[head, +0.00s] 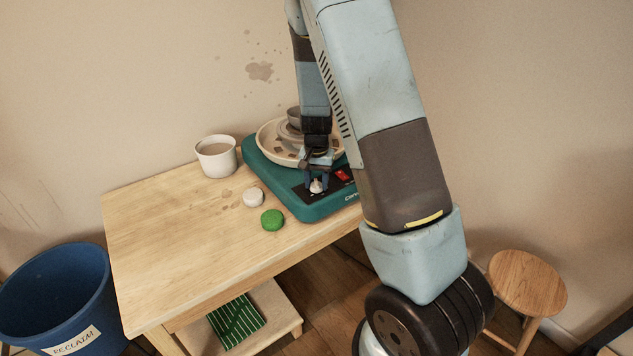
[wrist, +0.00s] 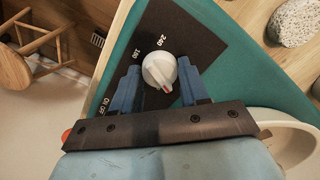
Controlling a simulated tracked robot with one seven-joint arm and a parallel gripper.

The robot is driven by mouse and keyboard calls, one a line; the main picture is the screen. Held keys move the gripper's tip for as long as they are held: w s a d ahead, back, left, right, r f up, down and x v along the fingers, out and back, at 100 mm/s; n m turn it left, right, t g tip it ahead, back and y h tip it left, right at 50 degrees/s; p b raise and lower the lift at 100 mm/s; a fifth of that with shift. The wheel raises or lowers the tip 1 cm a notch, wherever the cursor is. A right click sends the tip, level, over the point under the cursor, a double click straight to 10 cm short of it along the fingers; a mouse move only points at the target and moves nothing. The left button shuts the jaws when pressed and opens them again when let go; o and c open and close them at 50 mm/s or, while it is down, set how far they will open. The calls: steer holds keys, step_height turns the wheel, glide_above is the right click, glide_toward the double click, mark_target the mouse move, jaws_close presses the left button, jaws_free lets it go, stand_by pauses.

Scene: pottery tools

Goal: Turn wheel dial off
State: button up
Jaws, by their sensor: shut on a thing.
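The wheel dial (head: 316,187) is a white knob on the dark panel (wrist: 185,45) of the teal pottery wheel (head: 270,174). In the wrist view the dial (wrist: 158,68) has a ridge and a red mark pointing down, slightly right. The numbers 180 and 240 show above it, and ON/OFF print sits at lower left. My gripper (head: 317,180) reaches down over the panel. Its blue fingers in the wrist view (wrist: 160,88) are shut on the dial, one on each side. A red switch (head: 343,174) is right of the dial.
The wheel's cream pan (head: 267,146) holds a grey pot (head: 294,114) behind my gripper. A mug (head: 216,157), a pale stone-like lump (head: 253,197) and a green round thing (head: 272,219) stand left on the wooden table (head: 165,225). A blue bin (head: 55,295) and a stool (head: 527,283) stand on the floor.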

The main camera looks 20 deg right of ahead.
mark_target(316, 182)
steer(key=n, duration=0.4)
steer(key=shift+w+n, duration=0.1)
steer(key=shift+n, duration=0.3)
stand_by(0.4)
steer(key=o, duration=1)
steer(key=shift+o, duration=0.2)
step_height(316, 182, up, 14)
steer(key=shift+f, duration=0.15)
